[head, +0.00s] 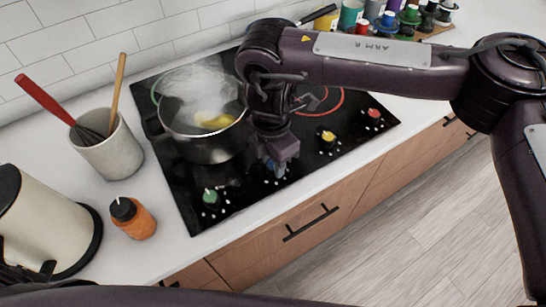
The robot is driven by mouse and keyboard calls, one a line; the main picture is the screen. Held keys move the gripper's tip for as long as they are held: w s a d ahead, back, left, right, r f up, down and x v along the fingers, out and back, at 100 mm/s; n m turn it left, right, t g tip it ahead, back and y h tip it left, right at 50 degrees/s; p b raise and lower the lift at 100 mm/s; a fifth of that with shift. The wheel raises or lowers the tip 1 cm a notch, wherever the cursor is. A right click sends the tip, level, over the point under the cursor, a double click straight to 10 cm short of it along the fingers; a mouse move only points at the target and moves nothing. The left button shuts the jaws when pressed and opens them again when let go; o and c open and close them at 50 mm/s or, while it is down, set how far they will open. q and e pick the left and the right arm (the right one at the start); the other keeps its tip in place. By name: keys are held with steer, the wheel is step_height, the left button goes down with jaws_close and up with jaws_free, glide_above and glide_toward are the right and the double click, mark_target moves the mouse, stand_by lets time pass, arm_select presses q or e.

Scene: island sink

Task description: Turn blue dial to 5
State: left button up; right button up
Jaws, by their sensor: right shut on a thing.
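The blue dial (276,168) is on the black cooktop's front edge, in the row of knobs, and is mostly covered by my right gripper. My right gripper (277,163) points down over it from the right arm and is shut on the blue dial. The dial's pointer and the number it stands at cannot be read. A dark part of my left arm shows at the bottom left edge; its fingers cannot be made out.
A steaming dark pot (205,148) stands on the cooktop left of my right gripper. Green (210,196), yellow (327,137) and red (374,113) dials flank the blue one. An orange bottle (133,219), utensil crock (108,148) and kettle (35,225) stand left.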

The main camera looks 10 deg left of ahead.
steer(key=shift+w+r, duration=0.1)
stand_by(0.3)
steer(key=o, duration=1)
steer(key=shift+c, duration=0.2)
step_height(320, 180, up, 8)
steer(key=shift+w+a+f, duration=0.1)
steer(key=shift+f, duration=0.05)
